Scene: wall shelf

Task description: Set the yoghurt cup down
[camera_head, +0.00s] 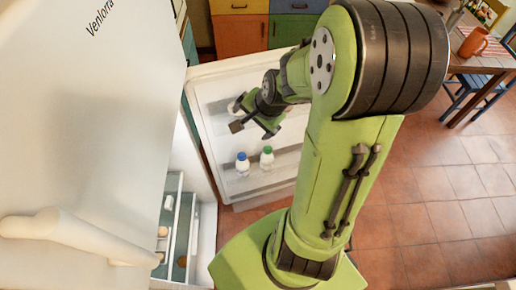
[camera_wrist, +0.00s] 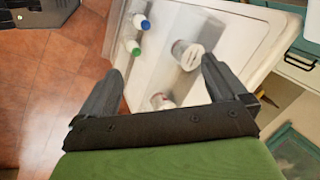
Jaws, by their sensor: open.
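My gripper (camera_head: 253,131) is open, in front of the inner side of the open fridge door (camera_head: 215,92). In the wrist view my gripper (camera_wrist: 163,68) has its two fingers wide apart with nothing gripped. A white, cup-like container (camera_wrist: 187,54) with a pale lid stands on a door shelf, seen between the fingers near the right one. A second, smaller white container (camera_wrist: 162,101) with a reddish mark shows closer in, partly hidden by my gripper. I cannot tell for sure which is the yoghurt cup. In the head view a whitish container (camera_head: 235,106) is partly hidden by my gripper.
A blue-capped bottle (camera_head: 242,164) and a green-capped bottle (camera_head: 266,158) stand on a door shelf. The fridge body (camera_head: 90,130) is at left, with its interior shelves (camera_head: 172,220) showing low. A table (camera_head: 480,62) stands at the far right; the tiled floor between is clear.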

